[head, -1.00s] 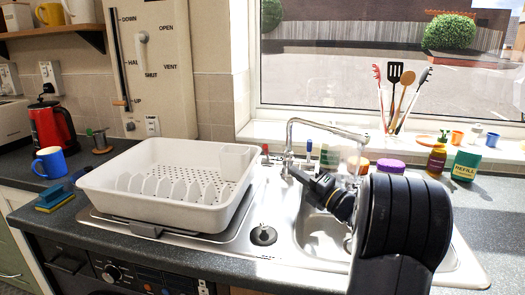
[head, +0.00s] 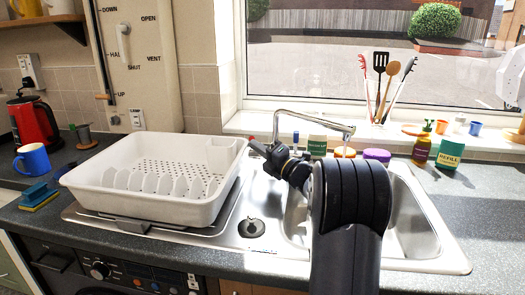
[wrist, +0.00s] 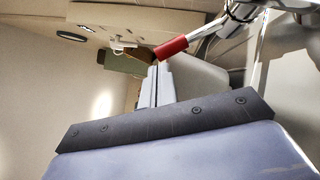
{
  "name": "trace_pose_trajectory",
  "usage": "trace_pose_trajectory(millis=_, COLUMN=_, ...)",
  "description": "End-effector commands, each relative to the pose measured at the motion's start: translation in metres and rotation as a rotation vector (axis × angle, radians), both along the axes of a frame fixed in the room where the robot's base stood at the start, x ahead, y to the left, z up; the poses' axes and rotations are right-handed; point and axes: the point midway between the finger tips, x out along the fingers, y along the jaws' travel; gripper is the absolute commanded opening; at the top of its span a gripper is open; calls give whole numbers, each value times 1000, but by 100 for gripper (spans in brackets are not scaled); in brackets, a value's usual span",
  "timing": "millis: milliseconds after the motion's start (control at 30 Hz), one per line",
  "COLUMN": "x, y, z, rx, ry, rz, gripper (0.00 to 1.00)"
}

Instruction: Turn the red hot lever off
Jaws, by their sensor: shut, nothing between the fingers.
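The red hot lever (wrist: 172,48) shows in the wrist view as a red-tipped handle on a metal stem, just beyond the ends of my fingers. In the head view its red end (head: 251,138) shows small behind the sink, left of the tap spout (head: 312,119). My gripper (head: 254,148) is shut and empty, its tip low and close in front of the red lever. Its closed fingers also show in the wrist view (wrist: 158,68). I cannot tell whether they touch the lever. The blue lever (head: 295,138) stands upright to the right of the red one.
A white dish rack (head: 110,205) stands on the drainer close left of my gripper. A green-and-white box (head: 316,145), an orange-lidded pot (head: 344,152) and a purple-lidded pot (head: 377,155) stand behind the sink. The window sill (head: 245,123) rises behind the tap.

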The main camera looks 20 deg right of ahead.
Motion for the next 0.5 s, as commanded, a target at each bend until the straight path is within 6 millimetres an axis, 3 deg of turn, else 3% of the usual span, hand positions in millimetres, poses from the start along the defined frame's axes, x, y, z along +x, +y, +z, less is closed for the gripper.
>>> trace_pose_trajectory(millis=267, x=0, y=0, z=1, rx=3, ry=5, rz=0, gripper=0)
trace_pose_trajectory(millis=500, x=8, y=-5, z=19, rx=72, ry=107, rz=0, gripper=0)
